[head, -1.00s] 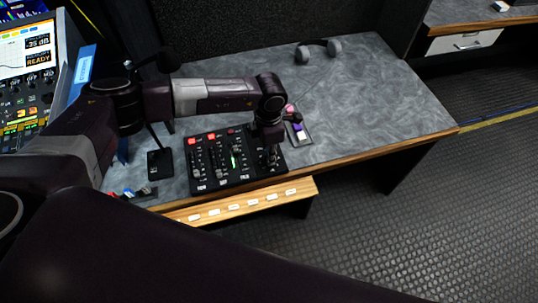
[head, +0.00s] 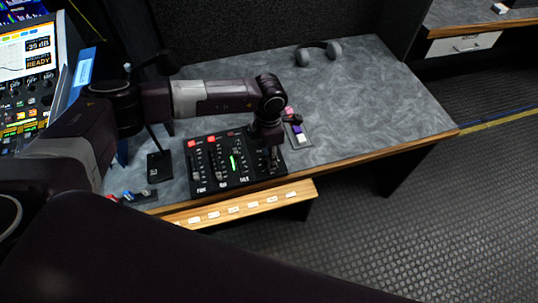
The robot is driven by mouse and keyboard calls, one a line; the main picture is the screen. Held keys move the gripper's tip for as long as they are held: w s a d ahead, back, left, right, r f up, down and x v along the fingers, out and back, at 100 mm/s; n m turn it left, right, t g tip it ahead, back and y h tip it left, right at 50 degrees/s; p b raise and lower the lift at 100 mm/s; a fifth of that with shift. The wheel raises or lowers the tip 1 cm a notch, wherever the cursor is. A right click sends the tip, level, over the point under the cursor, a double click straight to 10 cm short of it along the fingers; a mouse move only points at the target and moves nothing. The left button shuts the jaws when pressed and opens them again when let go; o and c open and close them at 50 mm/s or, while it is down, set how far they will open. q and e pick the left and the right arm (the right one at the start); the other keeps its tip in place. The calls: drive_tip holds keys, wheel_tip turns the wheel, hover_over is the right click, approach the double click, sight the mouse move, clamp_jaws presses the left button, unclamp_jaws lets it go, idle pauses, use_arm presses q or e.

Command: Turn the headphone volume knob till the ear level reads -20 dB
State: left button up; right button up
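A black control panel (head: 215,172) with several fader strips, red squares and a green lit bar lies at the desk's front edge. My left arm reaches over it from the left. My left gripper (head: 271,158) points down over the panel's right end, where it hides the controls. I cannot make out the headphone volume knob or whether the fingers touch it. The fingers are too small and dark to tell open from shut. The screen (head: 27,50) at the upper left shows -35 dB and READY. My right gripper is out of view.
Grey headphones (head: 318,52) lie at the back of the desk (head: 380,95). A small tray (head: 299,136) with a purple-and-white item sits right of the panel. A black stand base (head: 159,166) is left of it. A wooden ledge (head: 240,208) with white labels runs in front.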

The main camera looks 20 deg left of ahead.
use_arm(q)
wheel_tip(320, 180, up, 12)
drive_tip(key=shift+f, duration=0.15)
idle(0.6)
